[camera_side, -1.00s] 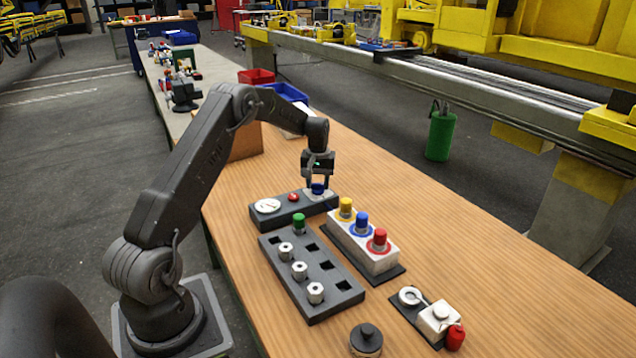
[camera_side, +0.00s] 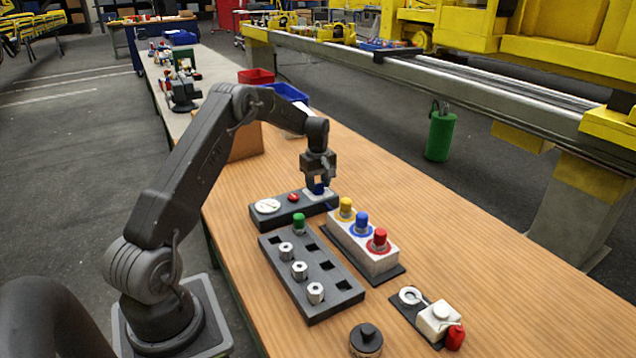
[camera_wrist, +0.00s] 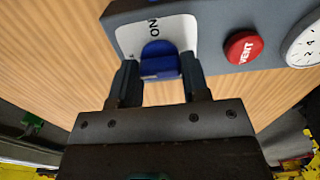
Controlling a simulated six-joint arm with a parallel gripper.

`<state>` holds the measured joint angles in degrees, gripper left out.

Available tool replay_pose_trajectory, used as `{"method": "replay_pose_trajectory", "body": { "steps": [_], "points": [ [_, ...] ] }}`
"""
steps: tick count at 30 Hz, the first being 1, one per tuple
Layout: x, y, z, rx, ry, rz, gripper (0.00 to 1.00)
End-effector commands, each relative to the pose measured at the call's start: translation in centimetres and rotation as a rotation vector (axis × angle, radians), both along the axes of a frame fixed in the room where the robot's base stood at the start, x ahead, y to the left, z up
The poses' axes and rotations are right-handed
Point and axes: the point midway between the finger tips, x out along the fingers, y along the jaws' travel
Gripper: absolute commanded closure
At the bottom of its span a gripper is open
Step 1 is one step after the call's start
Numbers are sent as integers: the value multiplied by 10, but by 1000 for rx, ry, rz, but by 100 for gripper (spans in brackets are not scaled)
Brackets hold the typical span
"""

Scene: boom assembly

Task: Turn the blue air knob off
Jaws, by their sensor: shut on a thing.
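The blue air knob (camera_wrist: 160,60) sits on a white label plate at the end of a dark grey panel (camera_wrist: 215,20). The letters "ON" show beside it in the wrist view. My gripper (camera_wrist: 158,72) is shut on the knob, one finger on each side. In the side view my gripper (camera_side: 318,184) points down over the panel's right end. There the blue knob (camera_side: 319,189) is partly hidden by the fingers.
The panel also carries a red VENT button (camera_wrist: 243,48) and a white dial (camera_wrist: 306,46). In front stand a dark rack (camera_side: 318,277) with silver parts and a green-capped one, and a white block (camera_side: 352,243) with yellow, blue and red caps.

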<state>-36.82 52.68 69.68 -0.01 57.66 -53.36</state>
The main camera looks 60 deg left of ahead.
Motion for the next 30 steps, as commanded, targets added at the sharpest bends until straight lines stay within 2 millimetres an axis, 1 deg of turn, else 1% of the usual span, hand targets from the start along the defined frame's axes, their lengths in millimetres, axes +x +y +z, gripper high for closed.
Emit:
{"method": "replay_pose_trajectory", "body": {
  "steps": [14, 15, 21, 22, 30],
  "points": [
    [0, 1, 1, 1, -2, 16, 81],
    [0, 1, 1, 1, -2, 17, 54],
    [0, 0, 0, 1, -1, 14, 34],
    [0, 0, 0, 1, -1, 14, 32],
    [0, 0, 2, 1, -1, 12, 32]
  ]
}}
